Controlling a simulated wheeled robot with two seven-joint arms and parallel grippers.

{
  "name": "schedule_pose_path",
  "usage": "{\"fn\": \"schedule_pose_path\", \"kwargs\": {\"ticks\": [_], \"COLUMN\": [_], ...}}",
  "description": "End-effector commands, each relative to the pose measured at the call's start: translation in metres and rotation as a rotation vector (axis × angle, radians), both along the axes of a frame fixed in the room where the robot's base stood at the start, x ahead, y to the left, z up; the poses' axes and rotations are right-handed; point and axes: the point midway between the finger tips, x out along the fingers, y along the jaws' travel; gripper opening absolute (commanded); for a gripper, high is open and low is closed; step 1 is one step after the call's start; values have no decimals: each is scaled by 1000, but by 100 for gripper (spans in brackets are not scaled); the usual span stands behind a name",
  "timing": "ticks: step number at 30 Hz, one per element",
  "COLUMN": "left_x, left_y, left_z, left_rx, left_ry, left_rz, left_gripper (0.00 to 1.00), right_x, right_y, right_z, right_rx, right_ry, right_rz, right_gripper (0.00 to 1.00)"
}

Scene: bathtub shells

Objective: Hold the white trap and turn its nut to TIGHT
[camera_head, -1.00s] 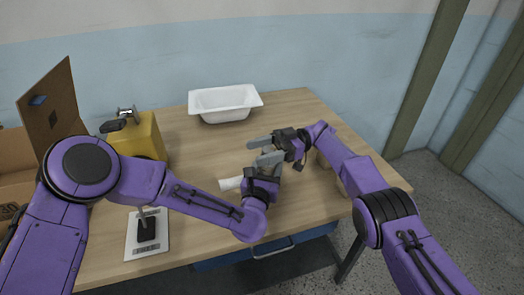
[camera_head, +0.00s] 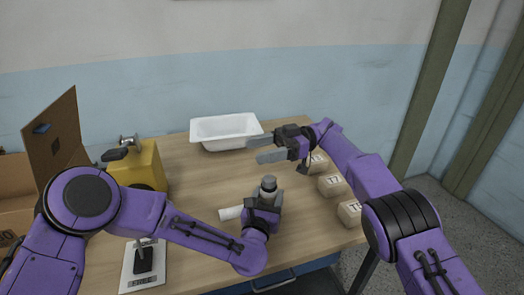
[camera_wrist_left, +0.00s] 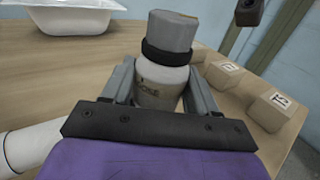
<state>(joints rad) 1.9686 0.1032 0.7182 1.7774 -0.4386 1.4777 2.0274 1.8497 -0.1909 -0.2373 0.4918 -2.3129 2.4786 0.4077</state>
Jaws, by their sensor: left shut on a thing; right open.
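The white trap (camera_wrist_left: 163,85) stands upright between the two fingers of my left gripper (camera_wrist_left: 158,82) in the left wrist view. It has a black ring and a grey cap (camera_wrist_left: 171,30) on top. Dark lettering on its body is partly hidden; its last letters look like "OSE". In the head view the trap's grey top (camera_head: 268,184) shows above my left gripper (camera_head: 266,197), which is shut on it. My right gripper (camera_head: 254,149) is open and empty, above and behind the trap, apart from it. A white pipe (camera_head: 231,213) lies at the trap's left.
A white tub (camera_head: 225,130) stands at the back of the table. Several labelled tan blocks (camera_head: 331,185) line the right side. A yellow box (camera_head: 140,165), a cardboard box (camera_head: 52,143) and a white stand (camera_head: 143,266) are at the left.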

Motion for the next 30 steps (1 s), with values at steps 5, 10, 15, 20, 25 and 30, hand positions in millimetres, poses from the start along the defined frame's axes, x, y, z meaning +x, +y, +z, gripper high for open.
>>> {"fn": "schedule_pose_path", "kwargs": {"ticks": [5,10,15,20,25,30], "left_x": [0,0,-6,-38,-81,-109], "left_y": [0,0,1,10,21,28], "left_z": [1,0,0,0,0,0], "left_rx": [0,0,-1,0,1,1], "left_ry": [-1,-1,0,3,2,-1], "left_rz": [0,0,0,-2,-2,-1], "left_gripper": [88,88,88,88,88,88], "right_x": [0,0,0,0,0,0], "right_y": [0,0,0,0,0,0], "right_z": [0,0,0,0,0,0], "right_rx": [0,0,0,0,0,0], "right_ry": [0,0,0,0,0,0], "right_rz": [0,0,0,0,0,0], "right_gripper": [65,65,65,65,65,65]}}
